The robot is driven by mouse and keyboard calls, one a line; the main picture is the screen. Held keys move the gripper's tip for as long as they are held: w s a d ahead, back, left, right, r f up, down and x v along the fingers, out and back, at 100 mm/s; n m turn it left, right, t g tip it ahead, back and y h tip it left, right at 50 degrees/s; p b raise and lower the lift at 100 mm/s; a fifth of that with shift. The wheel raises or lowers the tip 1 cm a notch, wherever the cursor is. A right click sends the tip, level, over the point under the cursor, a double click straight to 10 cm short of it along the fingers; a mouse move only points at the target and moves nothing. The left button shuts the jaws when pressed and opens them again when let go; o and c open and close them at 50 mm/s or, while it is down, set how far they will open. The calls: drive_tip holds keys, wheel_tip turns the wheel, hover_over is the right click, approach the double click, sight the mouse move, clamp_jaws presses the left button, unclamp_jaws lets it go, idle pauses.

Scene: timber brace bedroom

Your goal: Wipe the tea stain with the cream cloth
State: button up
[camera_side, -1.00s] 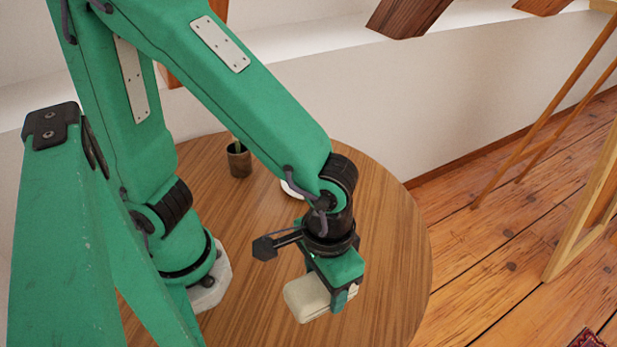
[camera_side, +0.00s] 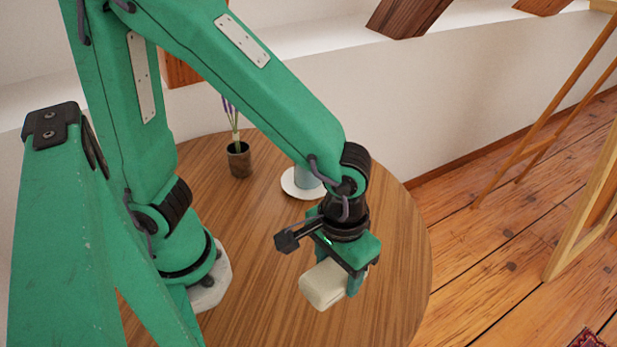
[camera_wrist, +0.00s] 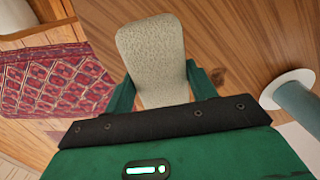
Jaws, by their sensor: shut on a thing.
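The cream cloth (camera_side: 322,286) is a folded, thick pad held between the two fingers of my gripper (camera_side: 338,276). The side view does not make clear whether it touches the round wooden table (camera_side: 392,290) or hangs just above it. In the wrist view the textured cloth (camera_wrist: 152,55) sticks out beyond the fingers of my gripper (camera_wrist: 162,88), which press its sides. I see no tea stain in either view; the cloth or my arm may hide it.
A blue-grey cup (camera_side: 307,177) on a white saucer (camera_side: 301,192) stands behind my gripper. A dark pot with lavender (camera_side: 239,160) stands further left. The table's right side is clear. A red patterned rug (camera_wrist: 55,85) lies on the floor beyond the table.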

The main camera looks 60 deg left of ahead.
drive_tip(key=w+a+f+n, duration=0.1)
drive_tip(key=w+a+n, duration=0.6)
drive_tip(key=w+a, duration=0.2)
drive_tip(key=shift+w+f, duration=0.35)
drive_tip(key=shift+w, duration=0.55)
